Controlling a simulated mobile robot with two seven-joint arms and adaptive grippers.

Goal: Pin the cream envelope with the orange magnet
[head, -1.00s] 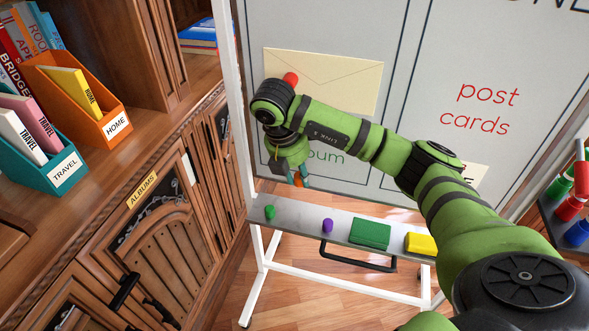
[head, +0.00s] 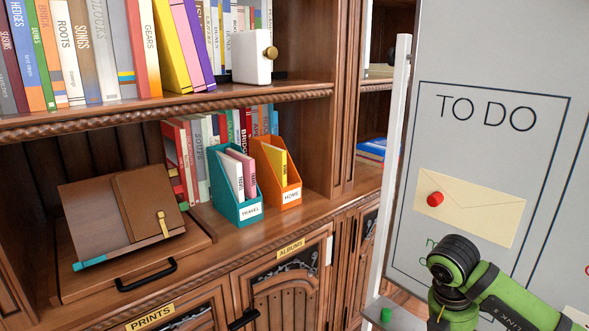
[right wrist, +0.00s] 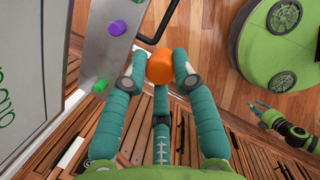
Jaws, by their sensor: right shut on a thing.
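The cream envelope (head: 480,212) lies flat on the whiteboard under the words TO DO, tilted a little. A red magnet (head: 435,199) sits on its left part. My right arm shows at the lower right of the head view, below the envelope, with its fingers out of that picture. In the right wrist view my right gripper (right wrist: 159,74) is shut on the orange magnet (right wrist: 159,63), held apart from the board. My left gripper (right wrist: 262,112) shows small at the right of that view, over the floor; its finger opening is unclear.
The board's tray (right wrist: 90,48) carries a purple magnet (right wrist: 117,26) and a green magnet (right wrist: 100,87). A wooden bookcase with a teal file box (head: 236,188) and an orange file box (head: 276,178) stands left of the board. The board's white post (head: 393,150) is between them.

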